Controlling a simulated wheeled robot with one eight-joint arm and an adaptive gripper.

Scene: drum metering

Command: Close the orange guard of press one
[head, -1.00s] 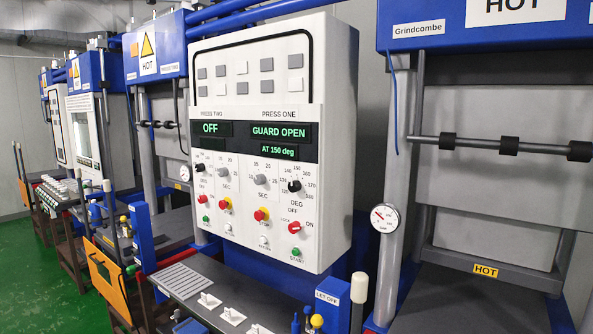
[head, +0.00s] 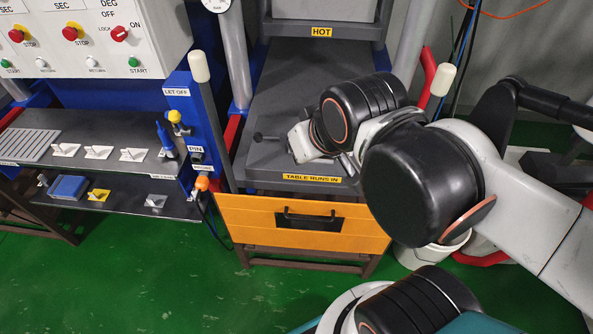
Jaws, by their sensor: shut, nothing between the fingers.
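The orange guard (head: 338,233) of the press is a wide panel with a black bar handle (head: 310,221) in its middle. It sits low, below the front edge of the press table (head: 285,75), and the space above the table is uncovered. My gripper (head: 300,146) is over the table near its front edge, up and behind the guard and apart from the handle. It is partly hidden by my own wrist, and its fingers are small in the view. It appears shut and empty.
Pale-tipped levers (head: 200,68) (head: 442,80) stand on both sides of the guard. A blue post (head: 187,110) and shelves with small white parts (head: 98,152) are to the left. A white bucket (head: 425,257) is right of the guard. Green floor (head: 215,290) in front is clear.

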